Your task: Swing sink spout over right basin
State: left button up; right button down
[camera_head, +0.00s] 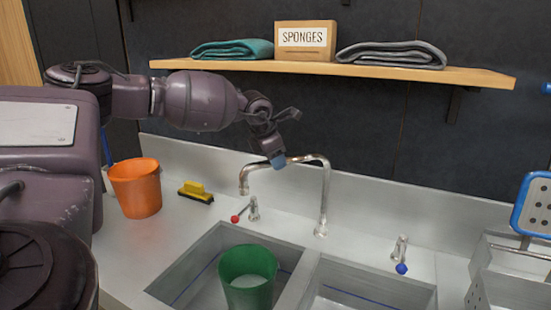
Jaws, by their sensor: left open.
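The chrome sink spout (326,190) rises from the ledge behind the basins and bends left. Its outlet end points down near the back edge of the left basin (195,263). The right basin (365,285) is to the right of the divider, partly cut off by the picture's lower edge. My left gripper (277,160) is open, its blue fingertip at the spout's upper horizontal stretch. I cannot tell whether it touches the spout. My right gripper is not in view.
A green bucket (248,280) stands in the left basin. A red-knobbed tap (252,208) and a blue-knobbed tap (400,252) flank the spout base. A shelf (480,76) hangs above; a metal rack (505,290) stands right.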

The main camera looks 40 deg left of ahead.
pick_arm(q)
jog(key=shift+w+f, duration=0.2)
jog(key=shift+f, duration=0.2)
grip_shut()
dwell(0.4)
